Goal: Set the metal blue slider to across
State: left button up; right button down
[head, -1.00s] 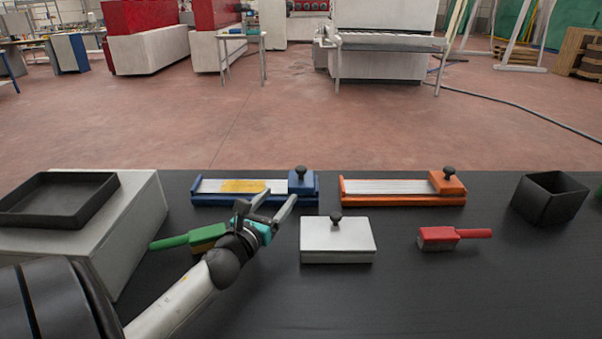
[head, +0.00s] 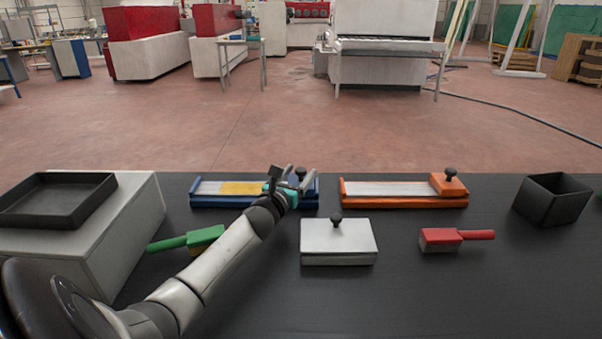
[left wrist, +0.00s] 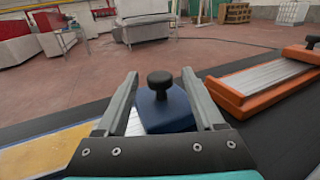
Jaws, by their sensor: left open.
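The blue slider unit (head: 210,200) lies at the back of the black table, with a metal rail and a yellow patch left of its middle. Its blue block with a black knob (left wrist: 160,88) sits at the right end of the rail. My left gripper (head: 297,172) is open at that block. In the left wrist view its two fingers (left wrist: 160,85) stand on either side of the block and knob, with visible gaps. The arm hides part of the block in the head view. My right gripper is not in view.
An orange slider unit (head: 395,194) lies to the right, and it also shows in the left wrist view (left wrist: 262,82). A lidded metal box (head: 338,243), a green brush (head: 185,239), a red brush (head: 455,238) and a black bin (head: 551,200) stand around. A black tray (head: 57,200) tops a grey box.

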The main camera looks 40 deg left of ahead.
pick_arm(q)
jog(key=shift+x, duration=0.8)
grip_shut()
dwell(1.0)
